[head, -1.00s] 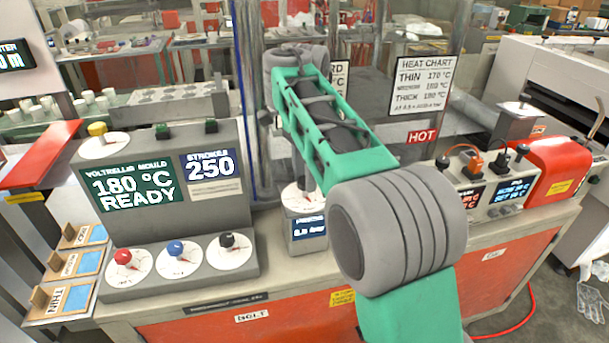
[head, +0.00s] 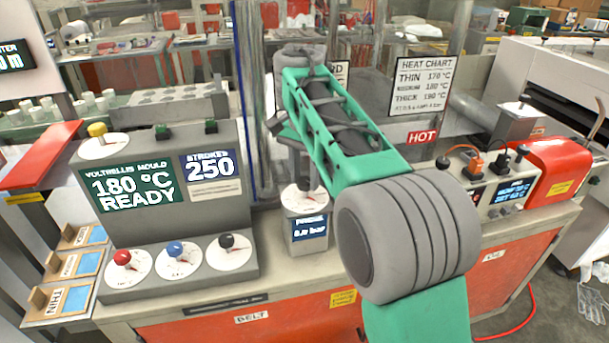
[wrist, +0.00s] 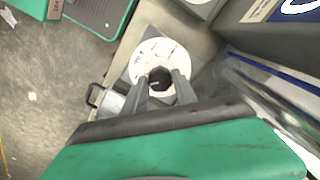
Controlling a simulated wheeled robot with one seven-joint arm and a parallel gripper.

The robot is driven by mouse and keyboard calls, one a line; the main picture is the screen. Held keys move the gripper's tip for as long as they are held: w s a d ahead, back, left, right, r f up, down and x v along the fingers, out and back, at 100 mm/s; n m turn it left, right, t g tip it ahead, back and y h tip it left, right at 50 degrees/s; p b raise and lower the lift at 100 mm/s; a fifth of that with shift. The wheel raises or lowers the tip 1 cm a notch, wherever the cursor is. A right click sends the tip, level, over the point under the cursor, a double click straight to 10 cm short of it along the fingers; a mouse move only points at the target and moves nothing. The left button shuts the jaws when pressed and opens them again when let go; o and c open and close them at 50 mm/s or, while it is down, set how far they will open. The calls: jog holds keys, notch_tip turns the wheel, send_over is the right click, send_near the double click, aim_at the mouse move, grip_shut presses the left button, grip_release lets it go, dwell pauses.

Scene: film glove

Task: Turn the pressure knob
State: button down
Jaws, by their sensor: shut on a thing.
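The pressure knob (wrist: 159,80) is dark and stands at the middle of a round white dial (wrist: 158,56) in the wrist view. In the head view the dial (head: 304,203) sits on top of a small grey box (head: 308,242) with a blue bar readout, whose figures are too blurred to read surely. My gripper (wrist: 161,84) points down over the dial, with one finger on each side of the knob, shut on it. In the head view my gripper (head: 309,188) and arm hide most of the knob.
A grey console (head: 180,217) with red, blue and black knobs stands left of the dial. Clear upright guards and a HOT sign (head: 421,136) are close behind my arm. A plug panel (head: 484,178) and a red unit (head: 553,167) stand to the right.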

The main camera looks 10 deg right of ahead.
aim_at(305, 180)
jog(key=c, duration=1)
grip_release()
notch_tip(305, 180, up, 8)
jog(key=p, duration=0.7)
jog(key=shift+p, duration=0.3)
jog(key=shift+f, duration=0.15)
jog(key=s+f+n+t, duration=0.1)
jog(key=s+f+n, duration=0.3)
jog(key=s, duration=0.5)
jog(key=s+f+n+t, duration=0.2)
jog(key=s+f+n, duration=0.3)
jog(key=s+f, duration=0.4)
jog(key=shift+s+t, duration=0.3)
jog(key=shift+s, duration=0.2)
